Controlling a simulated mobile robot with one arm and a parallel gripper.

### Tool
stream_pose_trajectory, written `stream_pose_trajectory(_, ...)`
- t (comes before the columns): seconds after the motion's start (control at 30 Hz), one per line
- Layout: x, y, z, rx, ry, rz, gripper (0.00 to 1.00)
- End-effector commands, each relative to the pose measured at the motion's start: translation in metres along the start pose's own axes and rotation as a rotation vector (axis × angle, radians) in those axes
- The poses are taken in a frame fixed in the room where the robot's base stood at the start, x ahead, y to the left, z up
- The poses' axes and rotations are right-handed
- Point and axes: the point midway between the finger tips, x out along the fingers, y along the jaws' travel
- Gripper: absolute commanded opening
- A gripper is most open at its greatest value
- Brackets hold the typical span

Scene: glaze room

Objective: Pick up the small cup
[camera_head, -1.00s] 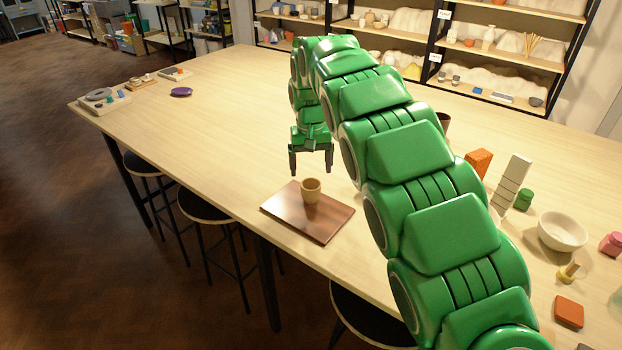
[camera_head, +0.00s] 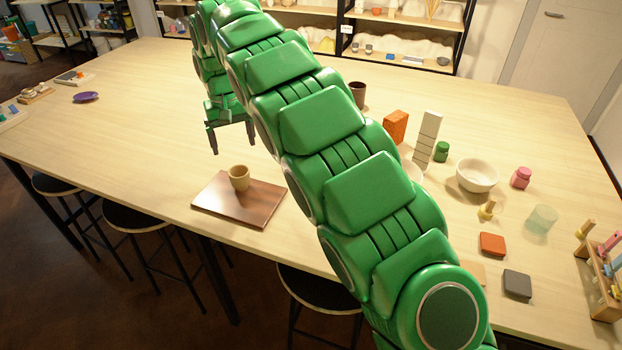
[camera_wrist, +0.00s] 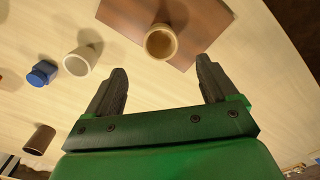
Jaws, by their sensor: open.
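The small tan cup (camera_head: 239,177) stands upright on a brown wooden board (camera_head: 265,212) near the table's front edge. My gripper (camera_head: 231,151) hangs above the table, a little behind and to the left of the cup, open and empty. In the wrist view the cup (camera_wrist: 160,42) lies ahead of and between the open fingers of my gripper (camera_wrist: 162,85), apart from both, on the board (camera_wrist: 192,20).
The wrist view also shows a white cup (camera_wrist: 80,61), a blue jar (camera_wrist: 42,73) and a dark brown cup (camera_wrist: 39,140). In the head view, an orange block (camera_head: 395,127), a white bowl (camera_head: 477,175) and several small items stand right of my arm. The table's left part is mostly clear.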

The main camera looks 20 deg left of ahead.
Motion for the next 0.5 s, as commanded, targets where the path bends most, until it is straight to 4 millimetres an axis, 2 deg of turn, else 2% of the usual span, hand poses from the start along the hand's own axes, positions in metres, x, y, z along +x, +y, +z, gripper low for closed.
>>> stream_pose_trajectory(0.17,0.001,0.016,0.005,0.025,0.012,0.002,0.86)
stream_pose_trajectory(0.5,0.008,0.08,0.033,0.126,0.075,0.007,0.86)
